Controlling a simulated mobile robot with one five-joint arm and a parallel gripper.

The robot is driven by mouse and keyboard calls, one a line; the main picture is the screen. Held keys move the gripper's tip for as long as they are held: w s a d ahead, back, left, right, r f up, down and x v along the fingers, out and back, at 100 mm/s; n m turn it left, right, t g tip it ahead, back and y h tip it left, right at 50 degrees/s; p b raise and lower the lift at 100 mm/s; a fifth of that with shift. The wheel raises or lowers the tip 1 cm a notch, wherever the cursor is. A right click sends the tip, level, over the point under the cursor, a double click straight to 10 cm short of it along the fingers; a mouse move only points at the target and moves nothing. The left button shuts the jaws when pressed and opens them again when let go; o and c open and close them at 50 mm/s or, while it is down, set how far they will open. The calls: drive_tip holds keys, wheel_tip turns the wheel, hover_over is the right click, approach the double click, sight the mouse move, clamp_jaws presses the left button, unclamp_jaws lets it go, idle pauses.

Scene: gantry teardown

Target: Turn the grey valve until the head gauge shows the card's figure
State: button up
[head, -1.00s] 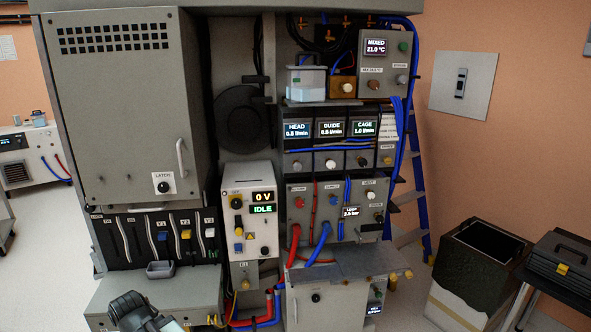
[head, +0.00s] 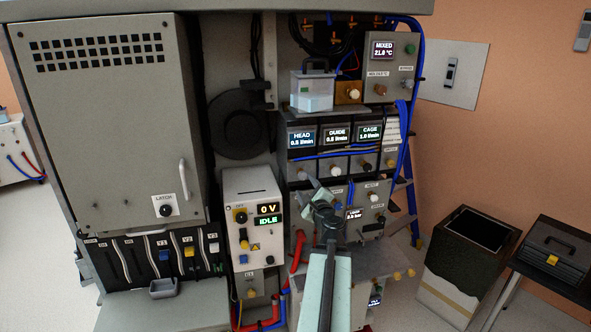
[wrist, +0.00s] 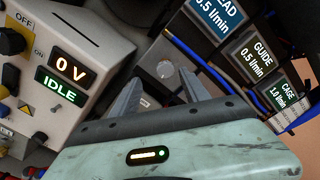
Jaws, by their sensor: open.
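The HEAD gauge (head: 303,137) reads 0.5 l/min in the head view; it also shows, partly cut off, at the top of the wrist view (wrist: 216,18). In the head view my gripper (head: 314,188) is in front of the panel and the valve is hard to make out. I cannot identify a readable figure card.
The GUIDE gauge (head: 337,134) reads 0.5 l/min and the CAGE gauge (head: 370,132) 1.0 l/min, with knobs below. Blue hoses cross the panel. The power unit (head: 252,215), showing 0 V and IDLE, stands close on the left. A dark bin (head: 465,260) stands at right.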

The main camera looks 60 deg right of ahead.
sight(303, 177)
drive_tip(key=shift+m, duration=0.3)
drive_tip(key=x, duration=0.8)
drive_tip(key=shift+s+d+r, duration=0.1)
drive_tip(key=shift+s+d, duration=0.3)
drive_tip(key=shift+a, duration=0.1)
clamp_jaws()
